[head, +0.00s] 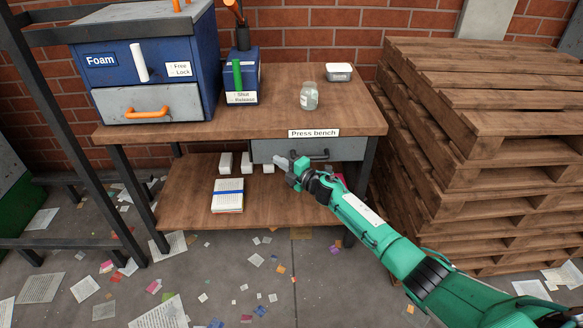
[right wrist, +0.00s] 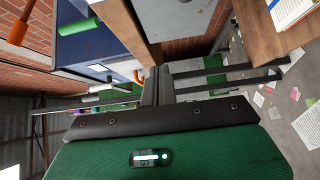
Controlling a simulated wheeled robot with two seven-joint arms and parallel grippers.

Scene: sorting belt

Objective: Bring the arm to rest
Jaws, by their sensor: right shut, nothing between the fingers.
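My right arm (head: 375,228), green with black joints, reaches in from the lower right of the head view. My right gripper (head: 278,160) is shut and empty, in front of the bench's grey drawer (head: 335,150) and above the lower shelf. In the right wrist view the dark fingers of the right gripper (right wrist: 157,82) are together with nothing between them. My left gripper is in neither view.
The press bench (head: 280,104) carries a blue Foam press (head: 88,40), a smaller blue box (head: 243,90), a glass jar (head: 309,97) and a tin (head: 339,72). A paper stack (head: 228,202) and white blocks lie below. Pallets (head: 480,150) stand right; papers litter the floor.

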